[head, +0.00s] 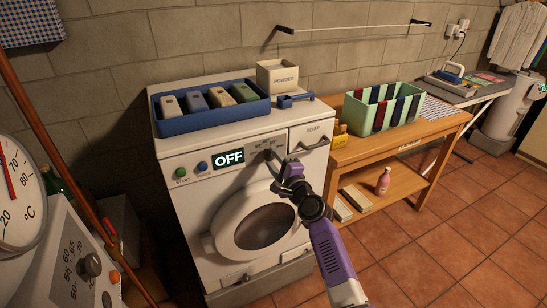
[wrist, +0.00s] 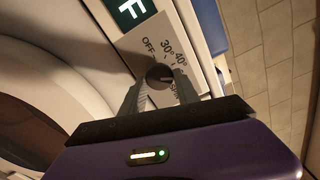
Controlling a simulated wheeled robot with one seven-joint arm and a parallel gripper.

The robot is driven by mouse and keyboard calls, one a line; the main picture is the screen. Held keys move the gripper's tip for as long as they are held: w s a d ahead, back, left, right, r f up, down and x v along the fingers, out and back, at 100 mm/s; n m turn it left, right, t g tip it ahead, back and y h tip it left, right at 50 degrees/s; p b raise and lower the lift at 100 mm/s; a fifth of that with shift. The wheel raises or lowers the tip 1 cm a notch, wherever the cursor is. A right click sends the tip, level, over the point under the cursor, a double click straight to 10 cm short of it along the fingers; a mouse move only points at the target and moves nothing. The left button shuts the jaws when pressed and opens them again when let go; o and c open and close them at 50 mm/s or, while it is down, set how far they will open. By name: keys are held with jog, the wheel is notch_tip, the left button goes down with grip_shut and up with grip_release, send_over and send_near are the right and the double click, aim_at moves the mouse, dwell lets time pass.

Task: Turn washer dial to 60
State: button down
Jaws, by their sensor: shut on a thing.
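The white washer (head: 185,215) stands against the wall, with its display (head: 229,159) reading "OFF". Its dark round dial (wrist: 160,74) sits on a grey plate marked OFF, 30° and 40°; further marks are partly hidden by my fingers. My purple gripper (wrist: 162,90) has one finger on each side of the dial and is shut on it. In the head view my gripper (head: 277,166) reaches the panel right of the display and covers part of the dial area. The dial's exact pointer direction is hard to tell.
A green button (head: 181,173) and a blue button (head: 202,166) sit left of the display. The drawer handle (head: 314,144) is close right of my gripper. A blue tray (head: 200,124) is on top; a wooden bench (head: 440,134) stands to the right.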

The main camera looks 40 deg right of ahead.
jog(key=shift+f+m+p, duration=0.1)
jog(key=shift+m+p, duration=0.2)
jog(key=shift+m, duration=0.9)
jog(key=shift+d, duration=0.1)
jog(key=c, duration=0.9)
grip_release()
jog(key=v, duration=0.7)
jog(key=shift+s+p, duration=0.4)
